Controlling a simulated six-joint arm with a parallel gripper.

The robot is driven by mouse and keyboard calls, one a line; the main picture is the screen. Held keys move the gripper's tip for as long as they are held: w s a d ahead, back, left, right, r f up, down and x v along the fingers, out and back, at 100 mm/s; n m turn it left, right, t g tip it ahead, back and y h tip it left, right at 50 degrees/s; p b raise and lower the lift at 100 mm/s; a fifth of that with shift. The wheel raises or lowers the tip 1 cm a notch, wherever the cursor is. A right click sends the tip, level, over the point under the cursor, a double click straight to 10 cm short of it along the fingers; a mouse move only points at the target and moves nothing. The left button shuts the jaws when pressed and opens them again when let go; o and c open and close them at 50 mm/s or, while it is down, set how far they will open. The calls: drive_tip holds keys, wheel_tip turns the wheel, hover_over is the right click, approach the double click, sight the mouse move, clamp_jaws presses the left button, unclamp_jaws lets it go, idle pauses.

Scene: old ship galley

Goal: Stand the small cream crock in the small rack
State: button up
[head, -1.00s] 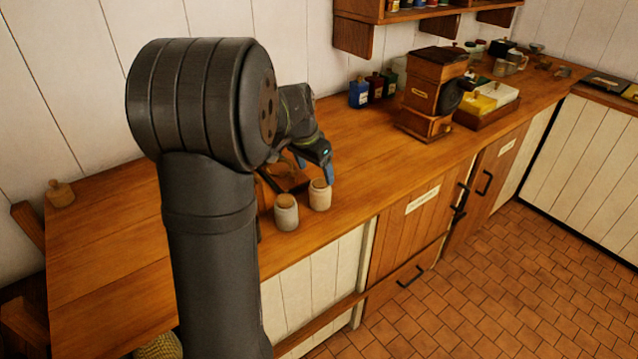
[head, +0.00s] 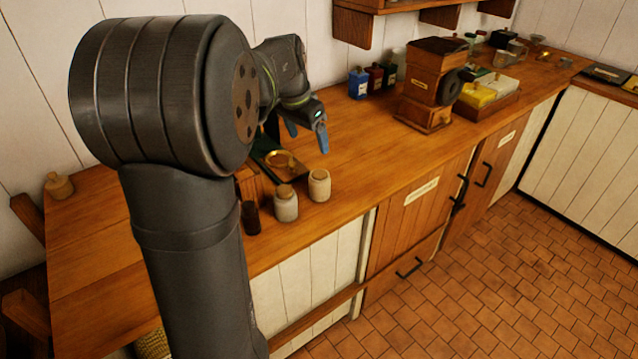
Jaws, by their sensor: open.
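A small cream crock (head: 319,186) stands upright on the wooden counter near its front edge. A greyer, lidded crock (head: 286,204) stands close to its left. My gripper (head: 307,135) is open and empty, with blue fingertips pointing down. It is above and behind the cream crock in the picture, apart from it. I cannot pick out the small rack for certain; a low dark tray-like thing with a brass round piece (head: 281,159) lies behind the crocks, partly hidden by my arm.
A dark cylinder (head: 250,218) stands left of the crocks. A wooden mill (head: 431,85) and blue, red and dark tins (head: 358,84) stand farther back right. A lidded pot (head: 59,187) is at far left. The counter (head: 375,160) right of the crocks is clear.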

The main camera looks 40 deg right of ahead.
drive_tip(key=d+r+y, duration=0.3)
drive_tip(key=d, duration=0.1)
hover_over(320, 174)
drive_tip(key=shift+g, duration=0.3)
drive_tip(key=f, duration=1.1)
drive_tip(key=shift+s+f, duration=0.2)
drive_tip(key=shift+s, duration=0.15)
drive_tip(key=shift+w+f, duration=0.2)
drive_tip(key=shift+f, duration=1.2)
drive_tip(key=shift+w+f, duration=0.2)
drive_tip(key=shift+f, duration=1.15)
drive_tip(key=shift+r, duration=0.1)
drive_tip(key=c, duration=1.5)
drive_tip(key=shift+o, duration=0.2)
